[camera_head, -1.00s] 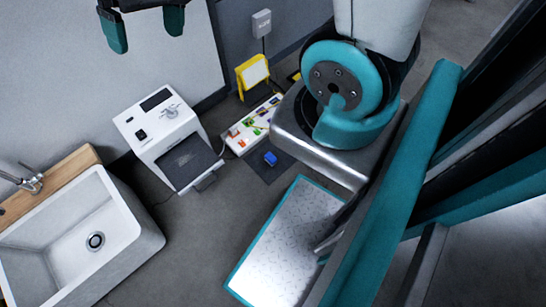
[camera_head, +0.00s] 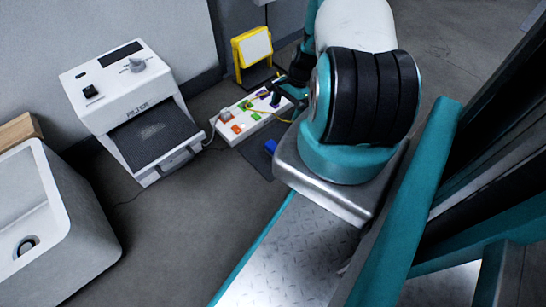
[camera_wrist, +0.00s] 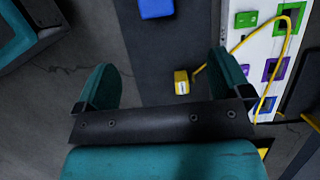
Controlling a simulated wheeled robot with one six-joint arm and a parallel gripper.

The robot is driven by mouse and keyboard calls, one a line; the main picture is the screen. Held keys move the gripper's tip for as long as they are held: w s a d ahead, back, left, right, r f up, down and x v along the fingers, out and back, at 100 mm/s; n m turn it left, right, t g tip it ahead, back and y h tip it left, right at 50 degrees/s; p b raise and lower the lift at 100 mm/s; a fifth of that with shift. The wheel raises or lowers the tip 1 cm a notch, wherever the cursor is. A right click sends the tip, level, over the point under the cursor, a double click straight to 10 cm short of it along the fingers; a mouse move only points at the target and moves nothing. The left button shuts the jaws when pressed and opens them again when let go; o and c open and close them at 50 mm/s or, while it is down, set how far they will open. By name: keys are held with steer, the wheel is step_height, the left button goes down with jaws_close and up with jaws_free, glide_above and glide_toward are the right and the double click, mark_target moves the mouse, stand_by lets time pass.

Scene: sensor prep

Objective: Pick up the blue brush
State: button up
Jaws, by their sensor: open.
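The only blue thing apart from the board's inset is a small blue block-like object (camera_head: 270,146), which may be the brush; its shape is unclear. It rests on a dark mat (camera_head: 257,158) beside the white board. In the wrist view the blue object (camera_wrist: 157,8) is at the top edge, partly cut off. My gripper (camera_wrist: 166,70) is open and empty, with its fingers spread wide on either side of the mat. The blue object is beyond the fingertips, apart from them. In the head view my gripper (camera_head: 284,95) hangs near the white board.
A white board (camera_head: 245,121) with coloured insets stands beside the mat. A yellow plug (camera_wrist: 181,82) on a yellow cable is near my right finger. A white machine (camera_head: 135,110), a sink (camera_head: 75,220) and a yellow-framed panel (camera_head: 252,47) stand around.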

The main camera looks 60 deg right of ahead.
steer(key=b+x, duration=0.6)
steer(key=x, duration=0.6)
steer(key=shift+s, duration=0.15)
steer(key=b+x, duration=0.2)
steer(key=x, duration=0.1)
steer(key=b+x, duration=0.2)
steer(key=b, duration=0.1)
steer(key=shift+s+a+f, duration=0.1)
steer(key=shift+a+f, duration=0.2)
steer(key=shift+a, duration=0.05)
steer(key=shift+r, duration=0.1)
steer(key=c, duration=1.1)
step_height(320, 180, up, 20)
steer(key=p, duration=1.1)
steer(key=shift+p, duration=0.35)
